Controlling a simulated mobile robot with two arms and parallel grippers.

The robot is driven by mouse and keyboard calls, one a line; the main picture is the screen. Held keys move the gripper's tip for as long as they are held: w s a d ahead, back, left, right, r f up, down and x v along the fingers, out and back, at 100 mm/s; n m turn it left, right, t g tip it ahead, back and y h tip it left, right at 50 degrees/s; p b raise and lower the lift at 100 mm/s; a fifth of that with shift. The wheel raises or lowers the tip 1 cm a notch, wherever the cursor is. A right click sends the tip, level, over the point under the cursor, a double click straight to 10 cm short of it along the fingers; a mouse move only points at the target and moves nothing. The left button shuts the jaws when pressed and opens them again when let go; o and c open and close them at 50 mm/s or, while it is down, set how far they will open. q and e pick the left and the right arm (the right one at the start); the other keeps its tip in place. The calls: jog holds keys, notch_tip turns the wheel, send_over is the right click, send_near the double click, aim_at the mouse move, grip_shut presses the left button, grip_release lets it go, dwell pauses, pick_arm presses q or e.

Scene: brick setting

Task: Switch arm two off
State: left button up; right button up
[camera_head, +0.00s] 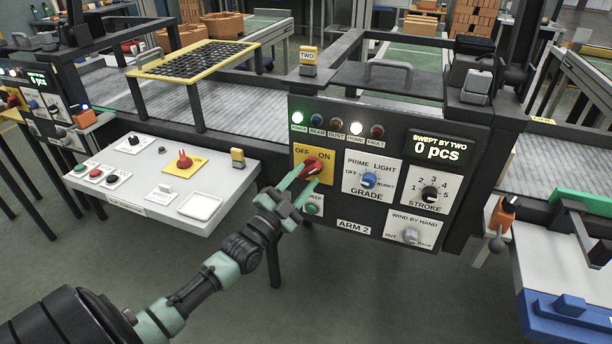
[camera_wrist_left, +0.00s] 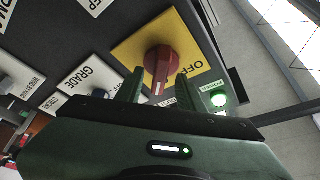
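The Arm 2 panel (camera_head: 330,225) carries a yellow OFF/ON plate (camera_head: 299,177) with a red rotary knob (camera_head: 312,166). The plate (camera_wrist_left: 128,48) and knob (camera_wrist_left: 161,62) also show in the left wrist view. The knob's white mark lies at its lower end there, nearer the hidden ON side than the OFF label. The green POWER lamp (camera_head: 298,118) is lit. My left gripper (camera_head: 297,184) is at the knob, its fingers open on either side of the handle in the left wrist view (camera_wrist_left: 158,90). Whether they touch it, I cannot tell. My right gripper is out of view.
Beside the red knob are the blue GRADE knob (camera_head: 369,180), the black STROKE knob (camera_head: 430,193), the WIND BY HAND knob (camera_head: 410,236) and a green button (camera_head: 312,209). A white console (camera_head: 140,165) with another red switch (camera_head: 184,160) stands to the left.

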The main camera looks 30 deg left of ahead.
pick_arm(q)
jog(key=shift+w+r, duration=0.2)
jog(key=shift+w, duration=0.4)
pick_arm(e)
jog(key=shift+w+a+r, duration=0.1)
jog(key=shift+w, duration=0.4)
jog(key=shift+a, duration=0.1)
pick_arm(q)
grip_shut()
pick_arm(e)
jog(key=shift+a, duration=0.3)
